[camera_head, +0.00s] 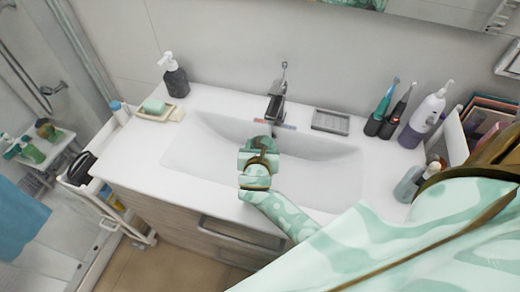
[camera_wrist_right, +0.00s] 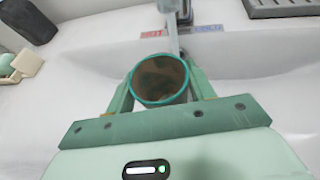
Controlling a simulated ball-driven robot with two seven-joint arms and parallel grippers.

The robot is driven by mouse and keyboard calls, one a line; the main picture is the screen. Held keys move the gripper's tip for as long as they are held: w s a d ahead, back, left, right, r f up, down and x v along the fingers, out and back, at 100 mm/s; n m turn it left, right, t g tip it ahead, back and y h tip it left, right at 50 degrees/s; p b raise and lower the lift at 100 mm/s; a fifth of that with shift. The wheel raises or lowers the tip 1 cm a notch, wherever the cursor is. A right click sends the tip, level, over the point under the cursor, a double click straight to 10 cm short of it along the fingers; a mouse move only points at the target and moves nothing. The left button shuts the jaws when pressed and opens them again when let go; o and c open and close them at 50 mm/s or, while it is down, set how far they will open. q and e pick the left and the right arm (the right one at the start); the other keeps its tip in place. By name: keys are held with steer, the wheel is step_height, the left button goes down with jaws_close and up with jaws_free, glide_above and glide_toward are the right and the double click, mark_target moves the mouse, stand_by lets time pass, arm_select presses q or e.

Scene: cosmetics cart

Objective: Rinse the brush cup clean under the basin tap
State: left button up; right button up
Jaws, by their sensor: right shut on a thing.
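The brush cup (camera_wrist_right: 160,80) has a teal rim and a brown, stained-looking inside. My right gripper (camera_wrist_right: 162,88) is shut on it, with one finger on each side, and its mouth faces the wrist camera. In the head view my right gripper (camera_head: 262,143) is over the basin (camera_head: 320,165), just in front of the tap, and hides the cup. The grey metal tap (camera_head: 277,100) stands at the basin's back edge. It also shows just beyond the cup in the wrist view (camera_wrist_right: 172,8). I cannot tell whether water is running. My left gripper is not in view.
Red and blue labels flank the tap. A dark soap dispenser (camera_head: 175,77) and soap dish (camera_head: 157,110) stand left. A grey tray (camera_head: 330,122), electric toothbrushes (camera_head: 377,118) and a white-purple bottle (camera_head: 424,115) stand right. The counter's front left is clear.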

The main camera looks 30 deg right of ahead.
steer(key=w+d, duration=0.1)
steer(key=d, duration=0.2)
steer(key=w+d, duration=0.1)
steer(key=shift+w+d+p, duration=0.35)
steer(key=shift+p, duration=0.05)
steer(key=shift+a, duration=0.1)
stand_by(1.4)
steer(key=s+a, duration=0.2)
steer(key=a, duration=0.1)
steer(key=s+a+p, duration=0.1)
steer(key=a, duration=0.1)
steer(key=shift+r, duration=0.1)
steer(key=shift+s+a+r+p, duration=0.15)
steer(key=shift+a+r+p, duration=0.15)
steer(key=shift+r+p, duration=0.25)
steer(key=shift+s+a+r+p, duration=0.15)
steer(key=shift+a+r+p, duration=0.1)
steer(key=shift+r+p, duration=0.25)
steer(key=a+r+p, duration=0.1)
steer(key=s+a+r+p, duration=0.1)
steer(key=p, duration=0.1)
steer(key=s+a+r+p, duration=0.1)
steer(key=r, duration=0.1)
steer(key=shift+p, duration=0.3)
steer(key=shift+w+f, duration=0.1)
